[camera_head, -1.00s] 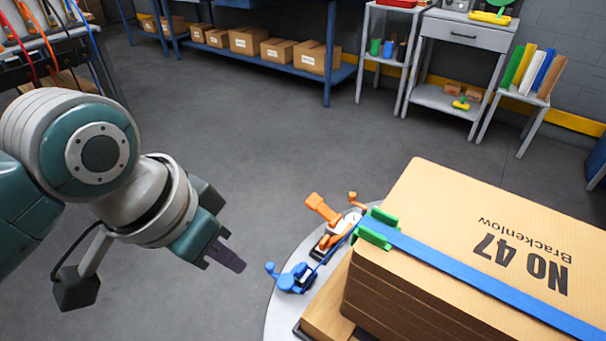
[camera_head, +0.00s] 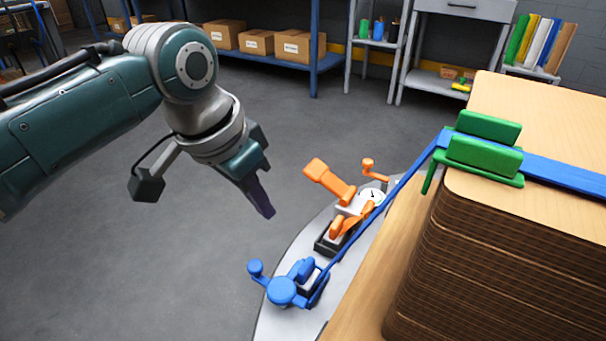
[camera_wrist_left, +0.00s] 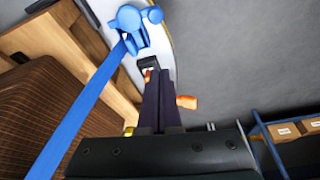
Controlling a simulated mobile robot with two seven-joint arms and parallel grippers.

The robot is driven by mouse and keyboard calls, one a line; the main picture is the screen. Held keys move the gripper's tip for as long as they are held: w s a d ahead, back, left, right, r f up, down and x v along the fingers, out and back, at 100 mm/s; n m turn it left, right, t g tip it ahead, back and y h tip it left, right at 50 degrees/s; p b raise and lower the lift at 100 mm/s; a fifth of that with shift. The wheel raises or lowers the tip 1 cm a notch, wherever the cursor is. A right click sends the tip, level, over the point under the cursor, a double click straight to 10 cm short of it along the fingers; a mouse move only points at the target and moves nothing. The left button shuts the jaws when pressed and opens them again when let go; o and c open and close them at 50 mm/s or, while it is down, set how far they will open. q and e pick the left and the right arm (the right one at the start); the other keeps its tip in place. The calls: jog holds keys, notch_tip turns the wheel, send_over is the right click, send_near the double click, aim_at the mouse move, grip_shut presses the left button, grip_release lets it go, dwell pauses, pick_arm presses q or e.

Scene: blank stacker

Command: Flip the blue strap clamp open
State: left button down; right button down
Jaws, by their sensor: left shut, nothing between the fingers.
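The blue strap clamp (camera_head: 290,285) sits on the pale rim of the round platform, with a round-knobbed lever on its left. The blue strap (camera_head: 375,210) runs from it up to the stack. In the left wrist view the clamp (camera_wrist_left: 132,22) is at the top, beyond my fingers. My left gripper (camera_head: 264,208) is shut and empty, its fingers pointing down. It hangs above and behind the blue clamp, left of the orange device, apart from both. In the left wrist view my left gripper (camera_wrist_left: 160,75) partly hides the orange device. My right gripper is not in view.
The orange-handled device (camera_head: 345,205) with a dial stands just behind the blue clamp. The cardboard stack (camera_head: 480,260) with green strap corner guards (camera_head: 483,150) fills the right. Open grey floor (camera_head: 130,270) lies left of the platform. Shelves with boxes stand far back.

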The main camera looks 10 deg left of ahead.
pick_arm(q)
jog(key=shift+s, duration=0.1)
jog(key=shift+f, duration=0.15)
jog(key=b+x, duration=0.8)
jog(key=x, duration=0.2)
jog(key=shift+f, duration=0.1)
jog(key=shift+s+a+r, duration=0.1)
jog(key=shift+r, duration=0.15)
jog(key=shift+s+a+p, duration=0.35)
jog(key=shift+s+a, duration=0.1)
jog(key=shift+s, duration=0.35)
jog(key=shift+s+a+p, duration=0.3)
jog(key=shift+s+a, duration=0.15)
jog(key=shift+s, duration=0.35)
jog(key=shift+s+a+n+p, duration=0.1)
jog(key=shift+n+p, duration=0.3)
jog(key=shift+p, duration=0.25)
